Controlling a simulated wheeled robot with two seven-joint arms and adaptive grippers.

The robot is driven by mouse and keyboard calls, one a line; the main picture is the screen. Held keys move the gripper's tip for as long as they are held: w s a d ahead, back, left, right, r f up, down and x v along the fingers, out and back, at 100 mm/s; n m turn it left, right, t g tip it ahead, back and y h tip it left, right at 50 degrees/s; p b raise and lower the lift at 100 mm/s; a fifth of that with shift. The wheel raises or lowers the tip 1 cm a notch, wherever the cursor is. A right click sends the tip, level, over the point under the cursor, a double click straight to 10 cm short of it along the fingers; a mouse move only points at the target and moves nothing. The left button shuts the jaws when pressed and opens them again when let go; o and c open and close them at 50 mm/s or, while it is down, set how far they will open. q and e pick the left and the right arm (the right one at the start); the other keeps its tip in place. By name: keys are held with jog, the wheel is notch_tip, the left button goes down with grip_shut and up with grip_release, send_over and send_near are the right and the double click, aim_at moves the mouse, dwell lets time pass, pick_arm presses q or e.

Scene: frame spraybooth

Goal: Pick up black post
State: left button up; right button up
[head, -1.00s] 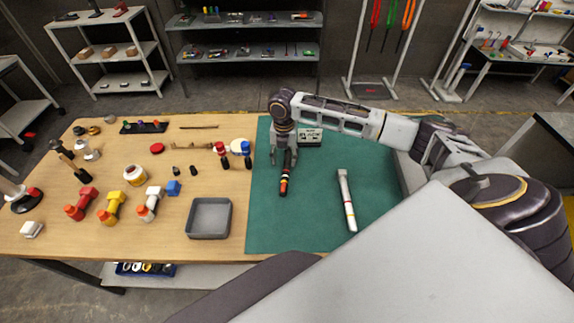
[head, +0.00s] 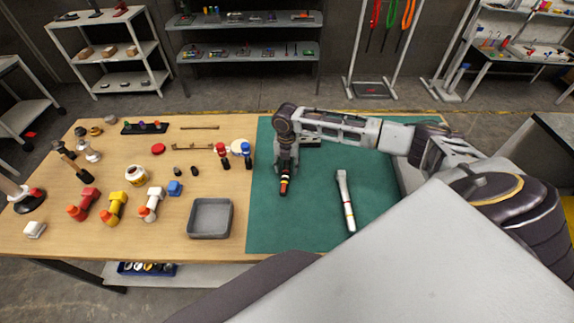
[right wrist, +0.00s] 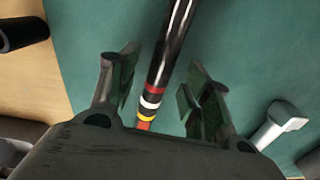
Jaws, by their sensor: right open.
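The black post (head: 284,184) lies on the green mat (head: 318,215), with red, white and yellow bands near its near end. In the right wrist view the post (right wrist: 179,38) runs between the two fingers of my right gripper (right wrist: 160,82), which is open with a gap on each side of the post. In the head view my right gripper (head: 286,170) is over the post and hides its far part. My left gripper is not in view.
A white post (head: 346,198) lies to the right on the mat. A small label block (head: 311,143) is partly hidden behind my right arm. A grey tray (head: 210,234), dumbbell-like pieces (head: 114,207) and small parts stand on the wood to the left.

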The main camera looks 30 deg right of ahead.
jog(key=shift+f, duration=0.6)
grip_shut()
